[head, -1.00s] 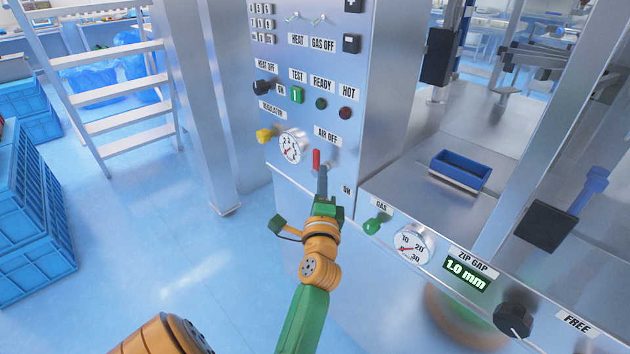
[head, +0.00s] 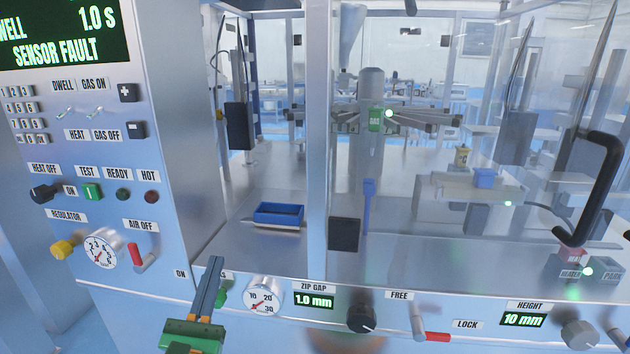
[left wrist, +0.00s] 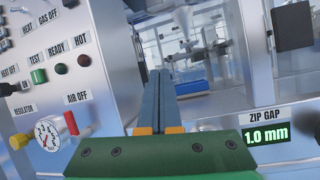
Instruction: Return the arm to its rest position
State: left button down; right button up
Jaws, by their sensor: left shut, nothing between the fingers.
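My left gripper (head: 213,272) is shut with its grey fingers together and nothing between them. In the head view it stands at the lower left, in front of the machine's front edge, beside the gas knob and gauge. In the left wrist view its fingers (left wrist: 158,85) point forward between the control panel and the zip gap readout. The red-tipped air lever (head: 138,256) is to its left, clear of the fingers. My right gripper is in no view.
The control panel (head: 60,140) has a display reading SENSOR FAULT. A pressure gauge (head: 262,297), zip gap readout (head: 313,301) and black knob (head: 361,319) line the front edge. A blue tray (head: 279,213) lies on the metal deck. A black handle (head: 603,170) stands at right.

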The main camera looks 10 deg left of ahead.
pick_arm(q)
jog(key=s+d+f+m+g+h, duration=0.4)
jog(key=d+f+m+g, duration=0.2)
jog(key=f+m, duration=0.5)
jog(key=s+d+f+m+g+h, duration=0.45)
jog(key=d+f+m, duration=0.2)
jog(key=m, duration=0.85)
jog(key=s+a+f+m+g+y, duration=0.4)
jog(key=s+f+m+g, duration=0.15)
jog(key=s, duration=0.25)
jog(key=s+a+f+m+g+y, duration=0.3)
jog(key=s+a+f+m+g, duration=0.1)
jog(key=s+f+m, duration=0.25)
notch_tip(320, 180, down, 11)
jog(key=s+n+p, duration=0.1)
jog(key=s+p, duration=0.1)
jog(key=p, duration=0.3)
jog(key=s+f+g+p, duration=0.1)
jog(key=s+f+p, duration=0.1)
jog(key=s, duration=0.4)
jog(key=s+a+f+g+p, duration=0.1)
jog(key=s+f, duration=0.3)
jog(key=s, duration=0.2)
jog(key=shift+s+a+f+p, duration=0.15)
jog(key=shift+a+f+p, duration=0.15)
jog(key=shift+f+p, duration=0.05)
